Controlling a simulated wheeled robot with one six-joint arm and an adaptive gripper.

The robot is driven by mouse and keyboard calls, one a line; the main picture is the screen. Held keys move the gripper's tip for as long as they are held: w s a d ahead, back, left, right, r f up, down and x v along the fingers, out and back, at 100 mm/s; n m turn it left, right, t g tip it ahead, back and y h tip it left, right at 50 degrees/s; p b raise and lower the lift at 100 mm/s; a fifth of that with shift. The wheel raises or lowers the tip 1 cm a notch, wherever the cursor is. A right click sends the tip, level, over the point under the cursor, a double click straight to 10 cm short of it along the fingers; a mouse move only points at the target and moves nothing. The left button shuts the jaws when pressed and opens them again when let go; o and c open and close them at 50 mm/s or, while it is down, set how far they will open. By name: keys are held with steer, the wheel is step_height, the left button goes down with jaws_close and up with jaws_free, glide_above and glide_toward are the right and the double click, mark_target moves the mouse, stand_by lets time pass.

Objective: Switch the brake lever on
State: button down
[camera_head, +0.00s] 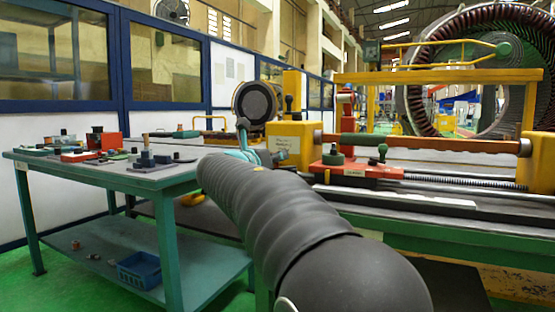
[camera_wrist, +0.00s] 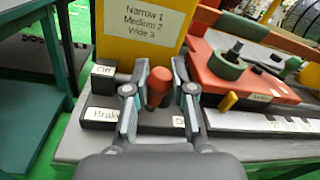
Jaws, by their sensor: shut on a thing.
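The brake lever's orange-red knob (camera_wrist: 158,82) stands between the two fingers of my gripper (camera_wrist: 157,88) in the wrist view, and the fingers are shut on it. Below the knob, the lever is hidden by the gripper. A label reading "Brake" (camera_wrist: 102,115) is on the dark base to the left, with an "Off" label (camera_wrist: 103,71) above it. Another label (camera_wrist: 179,121), mostly hidden by the right finger, shows only its first letter, an O. In the head view, my gripper (camera_head: 277,158) is at the yellow box, and the lever's knob cannot be made out.
A yellow box (camera_wrist: 140,45) with a "Narrow 1, Medium 2, Wide 3" sign stands right behind the lever. A red carriage (camera_wrist: 262,84) with a green knob (camera_wrist: 227,65) is to the right. A green table (camera_head: 190,178) with tools stands at the left in the head view.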

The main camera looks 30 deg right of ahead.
steer(key=shift+s+n+t+y, duration=0.25)
steer(key=shift+n+t+y, duration=0.3)
steer(key=shift+t, duration=0.2)
steer(key=shift+s+n+t+y, duration=0.25)
steer(key=shift+n+t+y, duration=0.3)
steer(key=shift+t, duration=0.2)
steer(key=c, duration=1)
jaws_free()
steer(key=shift+o, duration=0.2)
steer(key=v, duration=1.2)
steer(key=shift+d, duration=0.1)
